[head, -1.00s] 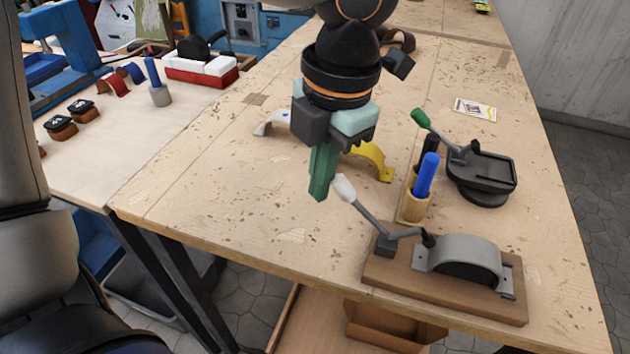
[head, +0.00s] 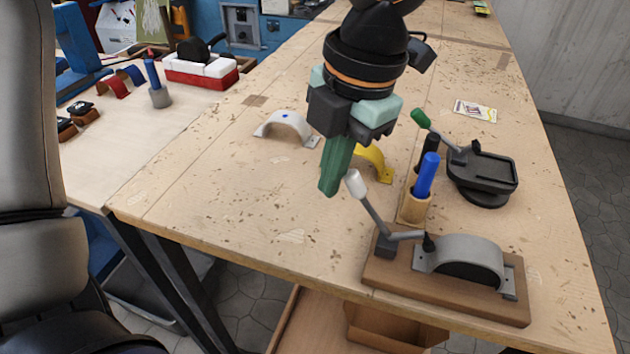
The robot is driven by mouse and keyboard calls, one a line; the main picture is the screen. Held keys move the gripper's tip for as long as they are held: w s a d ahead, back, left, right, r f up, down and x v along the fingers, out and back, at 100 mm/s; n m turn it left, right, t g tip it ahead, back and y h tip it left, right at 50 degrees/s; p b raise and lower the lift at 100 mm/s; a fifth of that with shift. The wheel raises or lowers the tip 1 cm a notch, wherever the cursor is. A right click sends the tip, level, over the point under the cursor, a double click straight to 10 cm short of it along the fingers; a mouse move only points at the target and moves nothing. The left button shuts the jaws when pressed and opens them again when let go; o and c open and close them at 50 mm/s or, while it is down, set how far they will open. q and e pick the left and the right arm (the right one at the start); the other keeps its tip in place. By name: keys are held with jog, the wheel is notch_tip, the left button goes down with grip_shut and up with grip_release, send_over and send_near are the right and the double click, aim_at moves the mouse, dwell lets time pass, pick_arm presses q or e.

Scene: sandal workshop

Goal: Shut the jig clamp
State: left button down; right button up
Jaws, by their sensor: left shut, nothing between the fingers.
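The jig is a wooden block (head: 400,283) at the table's front right, bearing a grey arched piece (head: 470,255). The jig clamp (head: 384,240) stands on its left end, with a grey lever ending in a white grip (head: 356,184) that slopes up to the left. The clamp's short arm points right, its dark tip near the arch's left foot; contact cannot be told. My left gripper (head: 333,186) points down, its green fingers shut and empty, just left of the white grip. Whether they touch cannot be told. My right gripper is not in view.
Behind the jig stand a wooden holder (head: 413,208) with a blue-handled tool (head: 426,176) and a black stand (head: 482,172) with a green-handled lever. A yellow strap (head: 374,160) and a white strap (head: 287,127) lie behind my gripper. The table's front left is clear.

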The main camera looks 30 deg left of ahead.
pick_arm(q)
jog(key=d, duration=0.1)
jog(key=d+f+h, duration=0.2)
jog(key=d, duration=0.1)
jog(key=shift+w, duration=0.25)
jog(key=shift+d+r+p, duration=0.2)
jog(key=shift+d+p, duration=0.2)
jog(key=shift+d, duration=0.15)
jog(key=shift+d+r+p, duration=0.15)
jog(key=shift+d+p, duration=0.2)
jog(key=shift+d, duration=0.15)
notch_tip(320, 180, up, 8)
jog(key=p, duration=0.5)
send_over(363, 193)
jog(key=d, duration=0.1)
jog(key=shift+w+d, duration=0.2)
jog(key=shift+w, duration=0.25)
